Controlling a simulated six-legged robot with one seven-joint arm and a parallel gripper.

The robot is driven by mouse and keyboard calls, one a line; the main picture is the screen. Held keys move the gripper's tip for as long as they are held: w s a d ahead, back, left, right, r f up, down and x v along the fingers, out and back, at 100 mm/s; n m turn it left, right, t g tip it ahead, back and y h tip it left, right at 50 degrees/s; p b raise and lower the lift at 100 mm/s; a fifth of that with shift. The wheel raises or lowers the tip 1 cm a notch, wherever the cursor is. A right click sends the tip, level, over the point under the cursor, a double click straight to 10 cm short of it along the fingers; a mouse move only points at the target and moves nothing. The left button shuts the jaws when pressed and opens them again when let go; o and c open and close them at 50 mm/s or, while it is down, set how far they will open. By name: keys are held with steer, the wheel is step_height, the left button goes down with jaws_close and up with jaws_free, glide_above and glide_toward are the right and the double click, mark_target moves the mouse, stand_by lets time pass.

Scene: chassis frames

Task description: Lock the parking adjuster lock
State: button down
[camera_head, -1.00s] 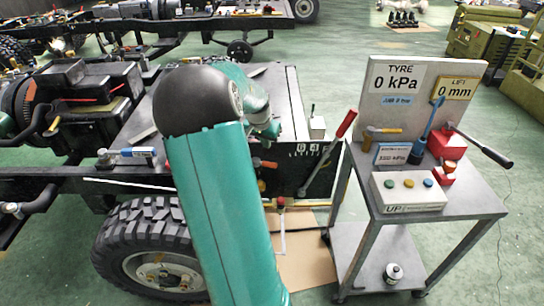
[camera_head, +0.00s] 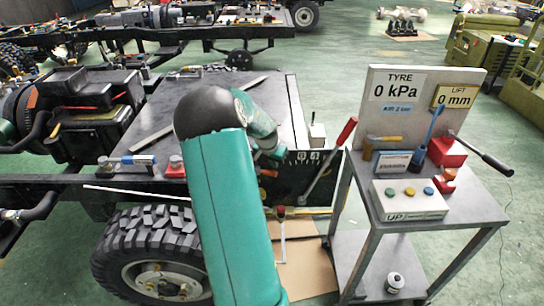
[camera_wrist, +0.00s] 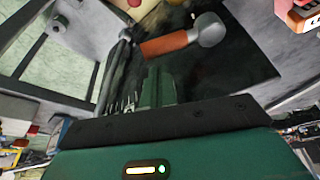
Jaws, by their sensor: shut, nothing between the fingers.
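My gripper (camera_wrist: 158,88) is shut and empty in the wrist view, its green fingers together in front of a dark chassis panel. Just beyond the fingertips is a short orange handle (camera_wrist: 168,43) with a round grey end (camera_wrist: 208,29). The fingers appear apart from it, though the depth is hard to judge. I cannot tell for certain whether this is the adjuster lock. In the head view, a small orange part (camera_head: 268,172) shows beside my green arm at the chassis end, and a red-handled lever (camera_head: 342,135) leans there. My arm hides the gripper's tips.
A grey cart (camera_head: 465,205) stands close on the right with a button box (camera_head: 410,203), tools and a sign board (camera_head: 375,88). The wheel (camera_head: 150,255) is below the chassis at left. A red-topped stand (camera_head: 281,212) is under the chassis end. Open floor lies behind the cart.

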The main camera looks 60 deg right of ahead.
mark_target(272, 175)
steer(key=shift+x, duration=0.95)
steer(key=shift+a+m+g, duration=0.3)
steer(key=shift+a+m, duration=0.2)
steer(key=shift+m, duration=0.3)
steer(key=shift+a+m, duration=0.3)
steer(key=shift+m, duration=0.2)
steer(key=a+m, duration=0.1)
steer(key=a+m+g, duration=0.1)
steer(key=m, duration=0.1)
steer(key=shift+w+y, duration=0.2)
steer(key=shift+y, duration=0.1)
steer(key=shift+w+a+m+g+y, duration=0.2)
steer(key=shift+w+a+m+g, duration=0.25)
steer(key=shift+m, duration=0.45)
steer(key=shift+w+a+m+g+y, duration=0.15)
steer(key=shift+w+a+m+y, duration=0.1)
steer(key=shift+a+m, duration=0.55)
steer(key=shift+w+a+m+g+y, duration=0.15)
steer(key=shift+w+a+m+g, duration=0.2)
steer(key=shift+m, duration=0.65)
